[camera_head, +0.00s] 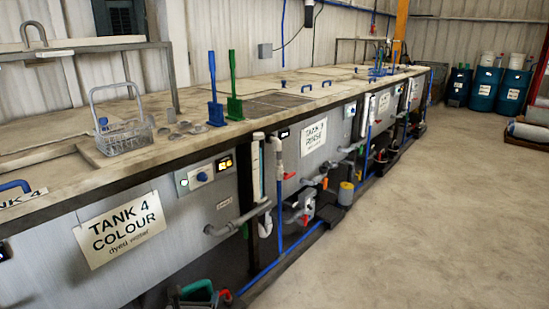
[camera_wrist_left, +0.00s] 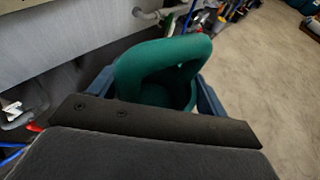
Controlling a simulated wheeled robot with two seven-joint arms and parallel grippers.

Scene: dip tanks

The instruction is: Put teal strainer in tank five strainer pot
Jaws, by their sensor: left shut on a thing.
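My left gripper (camera_head: 195,297) is at the bottom edge of the head view, low in front of the tank fronts. It is shut on the teal strainer (camera_wrist_left: 150,65), whose looped top stands up between the two blue-grey fingers in the left wrist view. The strainer's lower part is hidden by the gripper body, and only a small bit of green shows in the head view. I cannot pick out tank five or its strainer pot. My right gripper is not in view.
The tank 4 colour sign (camera_head: 120,229) and tank 4 rinse sign (camera_head: 314,137) mark the near tanks. Pipes, a grey pump with red parts (camera_head: 300,205) and a yellowish pot (camera_head: 346,193) stick out along the tank fronts. The concrete floor (camera_head: 430,230) at right is clear.

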